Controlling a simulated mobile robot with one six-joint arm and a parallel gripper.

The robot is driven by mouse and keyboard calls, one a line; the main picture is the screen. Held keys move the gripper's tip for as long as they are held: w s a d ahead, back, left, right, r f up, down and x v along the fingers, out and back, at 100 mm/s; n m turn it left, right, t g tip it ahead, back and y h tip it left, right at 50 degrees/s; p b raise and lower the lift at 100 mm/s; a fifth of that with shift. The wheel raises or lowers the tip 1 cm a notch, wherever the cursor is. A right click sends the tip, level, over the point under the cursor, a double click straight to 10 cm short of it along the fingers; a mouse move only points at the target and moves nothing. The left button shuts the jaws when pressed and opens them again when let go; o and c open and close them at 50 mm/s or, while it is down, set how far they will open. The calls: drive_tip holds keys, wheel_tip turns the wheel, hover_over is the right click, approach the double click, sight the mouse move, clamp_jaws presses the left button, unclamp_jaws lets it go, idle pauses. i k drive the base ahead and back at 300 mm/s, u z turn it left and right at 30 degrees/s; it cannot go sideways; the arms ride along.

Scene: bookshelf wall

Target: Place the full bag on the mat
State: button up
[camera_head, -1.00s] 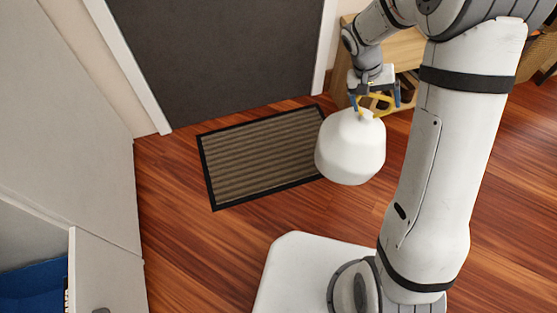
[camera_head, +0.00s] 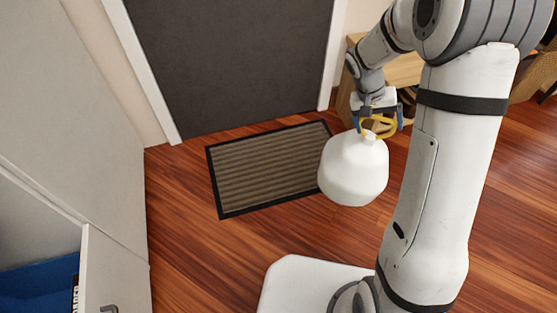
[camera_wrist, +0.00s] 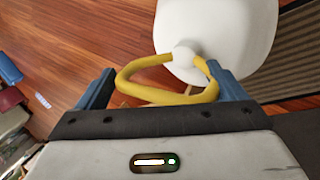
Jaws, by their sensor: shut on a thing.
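The full bag (camera_head: 353,172) is white and bulging, with a yellow loop handle at its top. It hangs in the air just right of the mat, hiding part of the mat's right edge from the head view. My gripper (camera_head: 378,124) is above it, shut on the yellow handle. In the wrist view my gripper (camera_wrist: 155,88) has the yellow loop between its blue fingers, and the white bag (camera_wrist: 222,35) hangs beyond. The mat (camera_head: 255,172) is brown and ribbed with a black border, flat on the floor before a dark door. Its ribbed edge (camera_wrist: 298,50) also shows in the wrist view.
A dark door (camera_head: 228,60) in a white frame stands behind the mat. A wooden shelf unit (camera_head: 405,72) is behind my gripper. A pale cabinet (camera_head: 75,125) with an open lower part is at the left. Wooden floor (camera_head: 185,240) in front of the mat is clear.

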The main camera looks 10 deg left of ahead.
sight(309, 159)
drive_tip(key=i, duration=0.85)
drive_tip(key=z, duration=0.05)
